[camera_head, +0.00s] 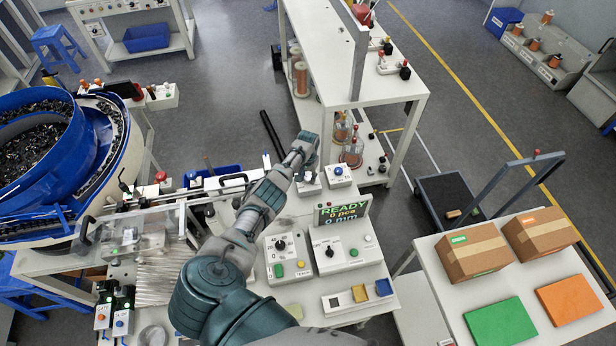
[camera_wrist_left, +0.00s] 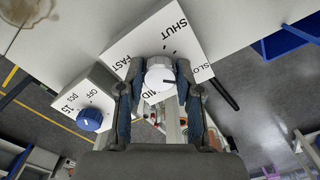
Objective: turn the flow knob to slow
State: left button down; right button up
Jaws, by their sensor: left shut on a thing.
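The flow knob (camera_wrist_left: 160,76) is a white round knob with a dark pointer line. It sits on a white box (camera_wrist_left: 148,42) marked SHUT, FAST, MID and a partly hidden SLOW. In the left wrist view the pointer line lies roughly toward the right, on the SLOW side; its exact setting is hard to tell. My left gripper (camera_wrist_left: 160,84) is shut on the knob, one finger on each side. In the head view my left gripper (camera_head: 306,150) reaches over the back of the bench and hides the knob. My right gripper is in neither view.
A small box with a blue knob (camera_wrist_left: 89,119), marked OFF and 15 pcs, stands close beside the flow box. In the head view a READY display (camera_head: 342,211) and dial boxes (camera_head: 340,246) stand nearer. A blue bowl feeder (camera_head: 40,140) is at left.

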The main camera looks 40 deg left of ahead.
aim_at(308, 176)
pick_arm(q)
jog(key=shift+w+a+r, duration=0.15)
jog(key=shift+w+r, duration=0.25)
jog(key=c, duration=1)
grip_release()
jog(key=shift+o, duration=1.2)
jog(key=shift+s+f, duration=0.15)
jog(key=shift+f, duration=0.05)
jog(key=shift+r, duration=0.1)
notch_tip(308, 176, up, 12)
jog(key=shift+f, duration=0.2)
